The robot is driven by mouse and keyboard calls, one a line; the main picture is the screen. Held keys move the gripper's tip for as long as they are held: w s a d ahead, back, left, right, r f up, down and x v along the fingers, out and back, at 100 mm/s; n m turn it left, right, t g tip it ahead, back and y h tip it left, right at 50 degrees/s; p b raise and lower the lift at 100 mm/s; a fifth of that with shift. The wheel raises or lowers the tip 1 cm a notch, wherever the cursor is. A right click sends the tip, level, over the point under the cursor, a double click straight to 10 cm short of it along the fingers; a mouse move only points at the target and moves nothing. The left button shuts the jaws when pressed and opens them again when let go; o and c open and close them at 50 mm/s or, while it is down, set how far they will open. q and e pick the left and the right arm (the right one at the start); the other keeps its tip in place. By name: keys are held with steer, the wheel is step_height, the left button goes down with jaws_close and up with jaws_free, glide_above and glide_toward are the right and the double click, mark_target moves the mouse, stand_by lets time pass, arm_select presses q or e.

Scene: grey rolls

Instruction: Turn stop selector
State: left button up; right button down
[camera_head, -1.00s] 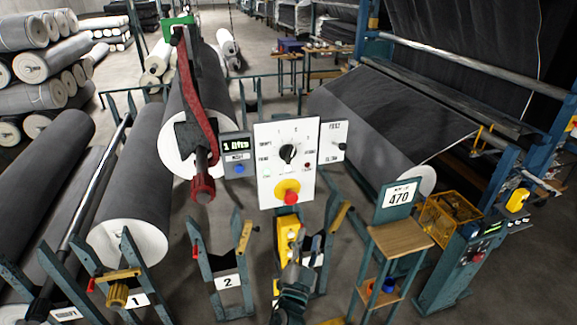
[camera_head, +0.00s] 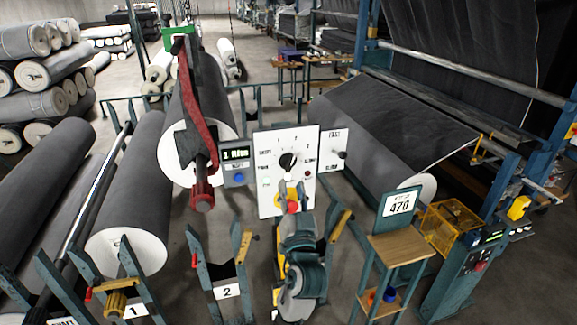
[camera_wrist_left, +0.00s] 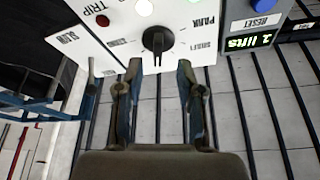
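The stop selector is a black rotary knob (camera_head: 288,161) on a white panel (camera_head: 267,142), with printed labels around it. My right gripper is not in view.
A display box reading "1 lifts" (camera_head: 236,154) with a blue reset button adjoins the panel on the left. A FAST/SLOW slider plate (camera_head: 333,149) adjoins it on the right. Grey rolls (camera_head: 128,190) and numbered stands surround.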

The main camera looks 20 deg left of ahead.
mark_target(290, 168)
arm_select(q)
steer(key=x, duration=0.1)
steer(key=p+x, duration=0.1)
steer(key=x, duration=0.1)
steer(key=d+x, duration=0.1)
steer(key=x, duration=0.1)
steer(key=shift+w+a+r, duration=0.15)
steer(key=shift+w+r, duration=0.1)
steer(key=shift+w, duration=0.1)
steer(key=shift+a, duration=0.45)
steer(key=c, duration=0.6)
jaws_close()
